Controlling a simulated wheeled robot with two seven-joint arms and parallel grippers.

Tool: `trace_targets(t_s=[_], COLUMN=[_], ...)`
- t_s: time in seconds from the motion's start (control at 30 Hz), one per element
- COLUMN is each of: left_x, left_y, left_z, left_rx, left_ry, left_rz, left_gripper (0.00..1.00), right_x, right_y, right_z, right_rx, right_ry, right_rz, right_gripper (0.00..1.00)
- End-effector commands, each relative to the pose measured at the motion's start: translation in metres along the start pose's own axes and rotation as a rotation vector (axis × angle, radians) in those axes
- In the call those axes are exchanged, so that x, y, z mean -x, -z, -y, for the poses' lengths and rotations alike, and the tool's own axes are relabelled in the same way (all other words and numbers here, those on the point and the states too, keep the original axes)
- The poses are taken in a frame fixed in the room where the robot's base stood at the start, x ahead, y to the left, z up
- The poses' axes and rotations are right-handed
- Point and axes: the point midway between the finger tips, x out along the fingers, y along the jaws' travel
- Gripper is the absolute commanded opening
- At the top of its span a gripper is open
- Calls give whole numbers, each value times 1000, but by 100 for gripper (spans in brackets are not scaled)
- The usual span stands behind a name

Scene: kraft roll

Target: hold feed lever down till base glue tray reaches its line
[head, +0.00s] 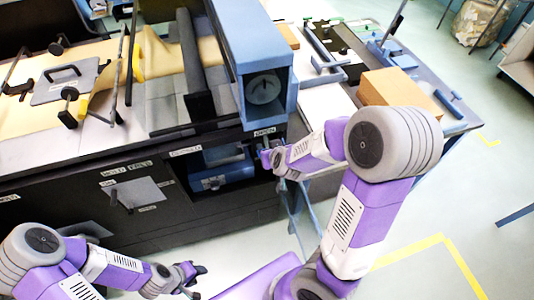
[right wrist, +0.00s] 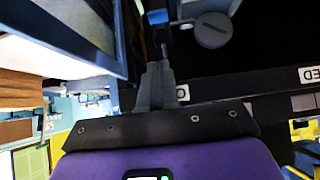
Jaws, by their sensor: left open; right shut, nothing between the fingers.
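My right gripper (head: 272,158) is at the front of the black machine cabinet, below the blue frame. In the right wrist view its fingers (right wrist: 157,72) are shut together with nothing between them. A small dark blue-ended rod (right wrist: 160,24) lies just beyond the fingertips; I cannot tell if they touch or if it is the feed lever. My left gripper (head: 190,276) is open and empty, low and away from the cabinet. I cannot make out the base glue tray or its line.
A blue unit (head: 222,172) sits in the cabinet's front opening, left of my right gripper. A grey round disc (right wrist: 213,30) is near the fingertips. The blue frame (head: 240,50) rises above. A cardboard box (head: 395,88) stands on the right bench. Open floor lies in front.

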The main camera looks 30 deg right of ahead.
Motion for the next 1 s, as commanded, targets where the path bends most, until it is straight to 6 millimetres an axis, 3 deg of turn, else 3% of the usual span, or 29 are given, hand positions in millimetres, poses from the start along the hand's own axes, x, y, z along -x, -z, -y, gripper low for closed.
trace_targets(t_s=[0.17, 0.57, 0.73, 1.0], left_x=[-16, -59, -70, -75], left_y=[1, 3, 3, 3], left_z=[6, 22, 26, 28], left_rx=[0, 0, 0, 0], left_ry=[0, 0, 0, 0], left_rz=[0, 0, 0, 0], left_gripper=[43, 43, 43, 43], right_x=[-24, -106, -119, -126], right_y=[-3, -6, -22, -29], right_z=[-1, -1, 0, 0], right_rx=[1, 1, 0, 0], right_ry=[-3, -2, 0, 0], right_rz=[1, 2, 3, 0], right_gripper=[0, 0, 0, 0])
